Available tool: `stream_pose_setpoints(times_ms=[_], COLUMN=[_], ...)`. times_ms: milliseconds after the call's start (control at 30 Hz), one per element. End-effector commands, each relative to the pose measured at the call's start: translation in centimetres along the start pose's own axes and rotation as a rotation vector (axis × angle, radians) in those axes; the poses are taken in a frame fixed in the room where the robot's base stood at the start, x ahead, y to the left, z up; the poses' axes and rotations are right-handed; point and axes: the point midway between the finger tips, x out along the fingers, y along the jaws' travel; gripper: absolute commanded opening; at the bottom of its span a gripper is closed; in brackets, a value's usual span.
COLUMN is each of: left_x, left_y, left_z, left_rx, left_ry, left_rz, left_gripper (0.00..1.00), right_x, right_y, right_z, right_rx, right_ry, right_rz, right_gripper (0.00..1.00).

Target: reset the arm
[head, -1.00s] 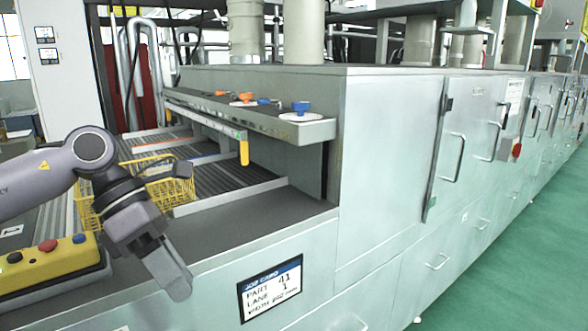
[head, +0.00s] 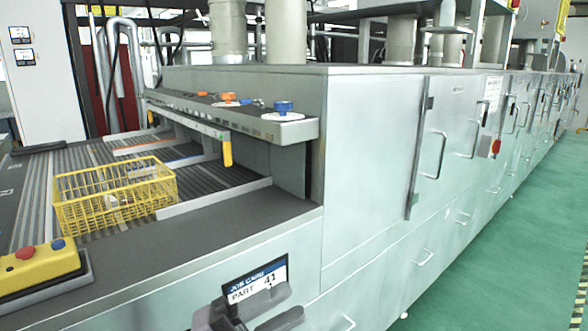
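My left gripper (head: 292,302) shows at the bottom edge, in front of the machine's front panel and over the lower part of the job card (head: 256,275). Its two dark fingers are apart with nothing seen between them. The rest of my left arm is out of the picture. My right gripper is not in view.
A yellow wire basket (head: 85,207) stands on the grey roller conveyor (head: 35,172), with something pale inside. A yellow button box (head: 38,268) is on the near left ledge. A shelf with orange and blue knobs (head: 284,107) overhangs the conveyor. Green floor is clear at right.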

Motion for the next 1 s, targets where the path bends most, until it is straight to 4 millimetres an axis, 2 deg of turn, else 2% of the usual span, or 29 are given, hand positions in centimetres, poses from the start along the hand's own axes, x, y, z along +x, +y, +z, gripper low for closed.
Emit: stream_pose_setpoints(times_ms=[167, 267, 467, 633, 800, 900, 1000], left_x=[-3.7, -6.7, -14.4, -22.3, -29.0, -31.5, -32.8], left_y=[2.9, 5.0, 10.7, 16.2, 20.7, 22.2, 23.0], left_z=[2.9, 4.3, 5.5, 3.8, 0.4, -1.4, -2.5], left_rx=[-0.263, -0.407, -0.693, -0.929, -1.115, -1.181, -1.217], left_ry=[-0.296, -0.466, -0.818, -1.126, -1.383, -1.478, -1.530], left_rz=[-0.103, -0.147, -0.214, -0.249, -0.267, -0.271, -0.273], left_gripper=[0.36, 0.36, 0.36, 0.36, 0.36, 0.36, 0.36], right_x=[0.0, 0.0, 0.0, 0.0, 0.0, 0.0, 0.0], right_y=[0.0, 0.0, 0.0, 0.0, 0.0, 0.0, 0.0], right_z=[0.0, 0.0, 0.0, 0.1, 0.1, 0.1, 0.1], right_rx=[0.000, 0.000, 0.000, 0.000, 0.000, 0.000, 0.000], right_ry=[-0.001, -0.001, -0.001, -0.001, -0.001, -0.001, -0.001], right_rz=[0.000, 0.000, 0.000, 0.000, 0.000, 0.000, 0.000], right_gripper=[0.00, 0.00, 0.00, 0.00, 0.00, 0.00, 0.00])
